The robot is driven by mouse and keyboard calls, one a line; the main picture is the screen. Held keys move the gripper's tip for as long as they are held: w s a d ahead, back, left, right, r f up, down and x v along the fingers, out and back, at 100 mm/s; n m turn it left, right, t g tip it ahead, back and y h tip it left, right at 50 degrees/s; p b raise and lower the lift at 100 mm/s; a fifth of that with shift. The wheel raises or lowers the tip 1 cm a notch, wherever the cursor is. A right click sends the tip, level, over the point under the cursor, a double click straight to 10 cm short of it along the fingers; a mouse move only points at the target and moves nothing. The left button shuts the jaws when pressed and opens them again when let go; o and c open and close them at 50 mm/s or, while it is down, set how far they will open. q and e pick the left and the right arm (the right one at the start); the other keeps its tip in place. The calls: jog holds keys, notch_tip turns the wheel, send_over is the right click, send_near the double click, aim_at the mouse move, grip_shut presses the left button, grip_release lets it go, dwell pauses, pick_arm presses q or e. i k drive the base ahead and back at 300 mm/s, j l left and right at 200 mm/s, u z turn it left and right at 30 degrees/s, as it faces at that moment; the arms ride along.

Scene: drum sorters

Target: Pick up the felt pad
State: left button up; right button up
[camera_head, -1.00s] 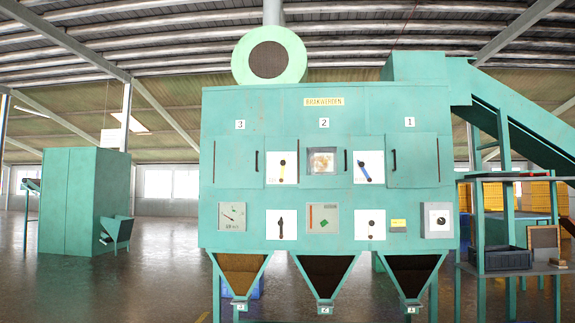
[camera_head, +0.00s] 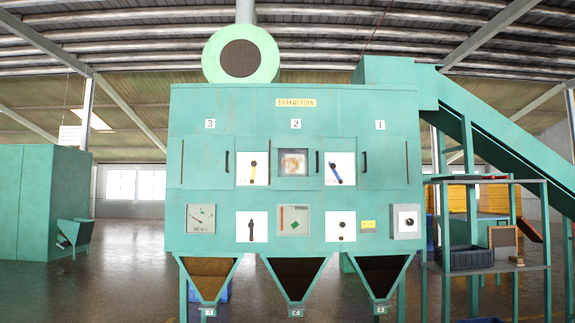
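I cannot make out a felt pad for certain in the head view. A metal shelf rack (camera_head: 433,266) stands at the right of the big green sorting machine (camera_head: 188,128). On its lower shelf are a dark grey crate (camera_head: 472,259), a brown-faced framed board (camera_head: 502,237) and a small tan block (camera_head: 516,260). A small red item (camera_head: 497,178) lies on its top shelf, too small to identify. Neither of my grippers is in view.
Three hoppers hang under the machine, among them the left one (camera_head: 208,277). A conveyor chute (camera_head: 506,138) slopes down right above the rack. Another green cabinet (camera_head: 28,200) stands at the left. The floor (camera_head: 110,285) at front left is clear.

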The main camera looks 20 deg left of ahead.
aim_at(515, 261)
jog(key=i+j+z, duration=0.1)
jog(key=i, duration=0.8)
jog(key=i+j, duration=0.1)
jog(key=i, duration=0.75)
jog(key=i+l+z, duration=0.25)
jog(key=i+z, duration=0.2)
jog(key=i, duration=0.15)
jog(key=i+z, duration=0.5)
jog(key=i+j+z, duration=0.15)
jog(key=i+z, duration=0.3)
jog(key=i, duration=0.3)
jog(key=i+l+u, duration=0.1)
jog(key=i+u, duration=0.25)
jog(key=i+l+u, duration=0.35)
jog(key=i, duration=0.25)
jog(key=i+l+u, duration=0.4)
jog(key=j, duration=0.1)
